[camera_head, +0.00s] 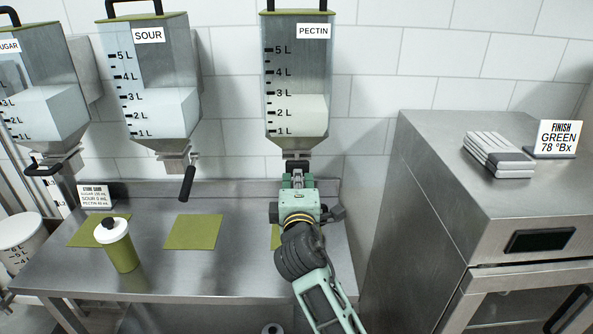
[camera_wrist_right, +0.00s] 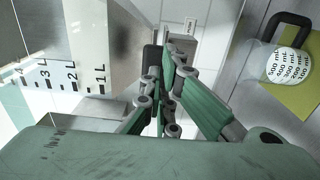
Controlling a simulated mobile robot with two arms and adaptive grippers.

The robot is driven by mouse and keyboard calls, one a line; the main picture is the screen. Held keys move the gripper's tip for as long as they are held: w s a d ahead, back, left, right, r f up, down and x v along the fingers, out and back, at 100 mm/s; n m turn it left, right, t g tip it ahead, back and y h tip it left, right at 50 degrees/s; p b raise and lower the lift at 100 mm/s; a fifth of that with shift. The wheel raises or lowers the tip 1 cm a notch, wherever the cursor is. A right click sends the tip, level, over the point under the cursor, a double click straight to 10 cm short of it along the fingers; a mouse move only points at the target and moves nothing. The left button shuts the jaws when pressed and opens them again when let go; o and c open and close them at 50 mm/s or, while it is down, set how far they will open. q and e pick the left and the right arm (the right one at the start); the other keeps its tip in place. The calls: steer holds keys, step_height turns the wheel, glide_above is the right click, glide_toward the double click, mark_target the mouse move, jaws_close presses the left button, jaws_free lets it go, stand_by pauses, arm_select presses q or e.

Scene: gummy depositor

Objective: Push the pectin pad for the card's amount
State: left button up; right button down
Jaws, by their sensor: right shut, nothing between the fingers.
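A measuring cup (camera_wrist_right: 290,65) with a dark handle stands on a green mat (camera_wrist_right: 300,108). The card (camera_head: 96,196) stands at the bench's left; its small print is hard to read. My left gripper is not in view.
The sour hopper (camera_head: 150,85) with its dark lever (camera_head: 187,183) and the sugar hopper (camera_head: 35,90) are to the left. A lidded green cup (camera_head: 119,250) and an empty green mat (camera_head: 192,232) are on the bench. A steel cabinet (camera_head: 440,190) stands to the right.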

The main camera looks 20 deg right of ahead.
steer(key=v, duration=1.6)
steer(key=w+a+f+g+y, duration=0.1)
steer(key=a+f+g+y, duration=0.1)
steer(key=f, duration=0.9)
steer(key=a+f+g+y, duration=0.1)
steer(key=a+f+y, duration=0.15)
steer(key=f, duration=0.75)
steer(key=s+f+m+g+b, duration=0.1)
steer(key=s+f+g, duration=0.25)
steer(key=f, duration=0.85)
steer(key=s+f+m+g+b, duration=0.15)
steer(key=s+f, duration=0.25)
steer(key=f, duration=0.9)
steer(key=s+d+f+m+g+b, duration=0.1)
steer(key=s+d+f+m+g, duration=0.1)
steer(key=s+f, duration=0.65)
steer(key=s+d+f+m+g+b, duration=0.1)
steer(key=s+d+f+m+g, duration=0.15)
steer(key=s+f, duration=0.65)
steer(key=s+d+f+m+g, duration=0.1)
steer(key=s+d+f, duration=0.1)
steer(key=s+f, duration=0.2)
steer(key=s+d+f+m+g+b, duration=0.1)
steer(key=s+d+f+m, duration=0.1)
steer(key=s, duration=0.7)
steer(key=s+d+f+m+g, duration=0.2)
steer(key=s+d+f, duration=0.2)
steer(key=s, duration=0.3)
steer(key=shift+s+f, duration=0.35)
steer(key=shift+f, duration=0.55)
